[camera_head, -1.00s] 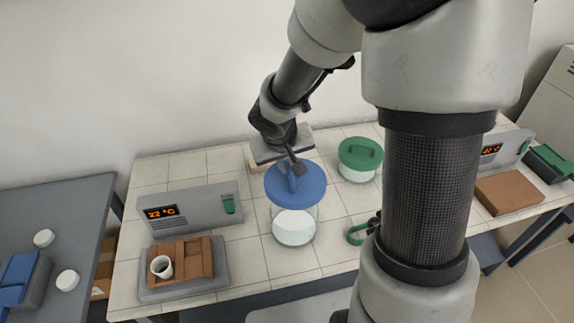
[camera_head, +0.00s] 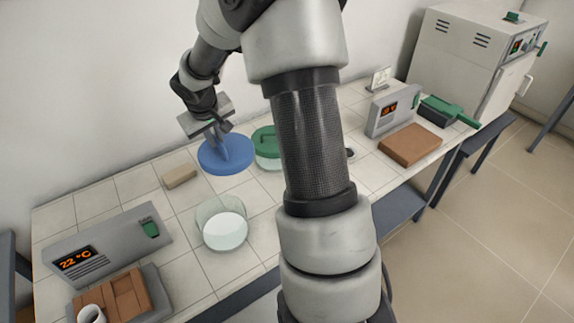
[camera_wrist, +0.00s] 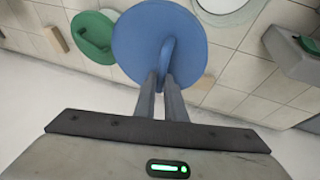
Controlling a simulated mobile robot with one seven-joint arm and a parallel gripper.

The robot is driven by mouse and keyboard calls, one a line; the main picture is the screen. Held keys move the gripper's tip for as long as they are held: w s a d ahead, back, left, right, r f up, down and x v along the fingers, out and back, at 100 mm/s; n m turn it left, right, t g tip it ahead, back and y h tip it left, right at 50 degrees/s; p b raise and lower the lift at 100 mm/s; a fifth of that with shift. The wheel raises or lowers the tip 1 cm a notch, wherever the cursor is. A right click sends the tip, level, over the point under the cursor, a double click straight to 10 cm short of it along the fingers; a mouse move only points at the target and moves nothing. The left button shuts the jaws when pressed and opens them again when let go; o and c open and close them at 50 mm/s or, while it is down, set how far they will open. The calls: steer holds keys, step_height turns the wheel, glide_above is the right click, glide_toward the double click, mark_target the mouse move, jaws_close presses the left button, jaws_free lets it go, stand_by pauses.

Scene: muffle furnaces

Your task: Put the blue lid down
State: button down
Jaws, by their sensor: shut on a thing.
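The blue lid (camera_head: 217,160) is a round disc with an upright handle. My gripper (camera_head: 220,130) is shut on that handle. In the wrist view my gripper (camera_wrist: 165,82) has its two fingers on the handle, and the lid (camera_wrist: 140,45) fills the top middle. The lid is over the back of the tiled bench (camera_head: 255,200), behind the open glass jar (camera_head: 225,232) and apart from it. Whether the lid touches the bench I cannot tell. The jar has white contents and its top is uncovered.
A green-lidded jar (camera_head: 267,148) stands close right of the blue lid, partly behind my arm. A tan block (camera_head: 180,176) lies left of the lid. A grey controller (camera_head: 105,250) showing 22 °C stands at left. Bare tiles lie between the block and the open jar.

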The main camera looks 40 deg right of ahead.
mark_target(225, 140)
steer(key=d, duration=0.1)
steer(key=w+d+f, duration=0.1)
steer(key=w+d, duration=0.1)
steer(key=shift+f, duration=0.25)
steer(key=shift+w+f+b, duration=0.1)
steer(key=shift+f+b, duration=1.6)
steer(key=shift+f, duration=6.9)
steer(key=shift+f, duration=0.1)
steer(key=shift+f+b, duration=0.1)
steer(key=shift+b, duration=0.2)
steer(key=c, duration=1.8)
jaws_free()
